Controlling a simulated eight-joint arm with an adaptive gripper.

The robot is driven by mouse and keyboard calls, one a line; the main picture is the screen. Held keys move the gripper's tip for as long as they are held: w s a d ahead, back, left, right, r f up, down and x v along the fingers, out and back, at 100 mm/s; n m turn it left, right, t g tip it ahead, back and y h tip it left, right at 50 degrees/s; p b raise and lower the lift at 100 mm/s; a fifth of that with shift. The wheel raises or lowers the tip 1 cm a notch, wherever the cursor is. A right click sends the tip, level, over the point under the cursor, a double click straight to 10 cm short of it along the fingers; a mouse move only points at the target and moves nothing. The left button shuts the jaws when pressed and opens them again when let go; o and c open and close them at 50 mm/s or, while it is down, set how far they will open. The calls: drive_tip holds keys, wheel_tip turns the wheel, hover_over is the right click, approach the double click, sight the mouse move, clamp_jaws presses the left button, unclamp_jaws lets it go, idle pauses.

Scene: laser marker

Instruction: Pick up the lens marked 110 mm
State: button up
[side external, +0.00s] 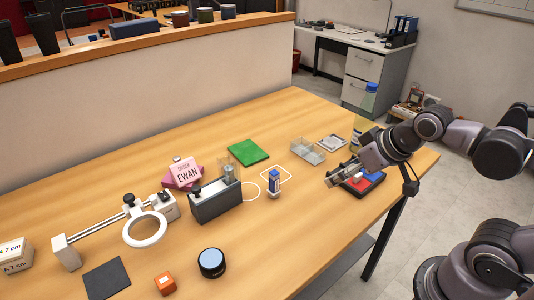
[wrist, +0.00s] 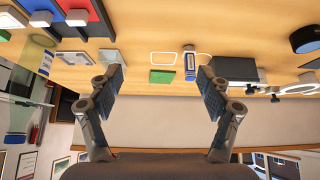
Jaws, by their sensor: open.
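No marking reading 110 mm is legible in either view, so I cannot tell which item is that lens. A tray with red, blue and black sections (side external: 372,190) lies near the right table edge. In the wrist view, white-topped pieces stand on its blue part (wrist: 41,17) and red part (wrist: 76,17). A round black piece with a pale blue face (side external: 211,261) lies at the front of the table. My gripper (side external: 340,174) is above the tray's left side and partly hides it. In the wrist view my gripper (wrist: 160,80) has its fingers wide apart with nothing between them.
A blue-and-white upright piece (side external: 273,184) stands beside a dark grey box (side external: 215,200). A low partition (side external: 180,75) bounds the back. Free wood lies front centre.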

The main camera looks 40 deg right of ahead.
drive_tip(key=w+a+r+n+g+y, duration=0.1)
drive_tip(key=w+a+n+g, duration=0.2)
drive_tip(key=a, duration=0.4)
drive_tip(key=w+a+r+n+g+y, duration=0.1)
drive_tip(key=w+a+r+n, duration=0.1)
drive_tip(key=w+a+n, duration=0.45)
drive_tip(key=a+f+n+g, duration=0.1)
drive_tip(key=a+n, duration=0.1)
drive_tip(key=a, duration=0.3)
drive_tip(key=s+a+f+n+g, duration=0.1)
drive_tip(key=a+f+n, duration=0.1)
drive_tip(key=a, duration=0.4)
drive_tip(key=s+a+f+n, duration=0.1)
drive_tip(key=a+n, duration=0.1)
drive_tip(key=a, duration=0.4)
drive_tip(key=shift+s+f+g+h, duration=0.1)
drive_tip(key=shift+f+g+h, duration=0.2)
drive_tip(key=shift+g, duration=0.1)
hover_over(211, 259)
wheel_tip(211, 259, down, 4)
drive_tip(key=shift+s+d+f, duration=0.1)
drive_tip(key=shift+d, duration=0.05)
drive_tip(key=shift+f, duration=3)
drive_tip(key=c, duration=1.4)
drive_tip(key=shift+o, duration=0.2)
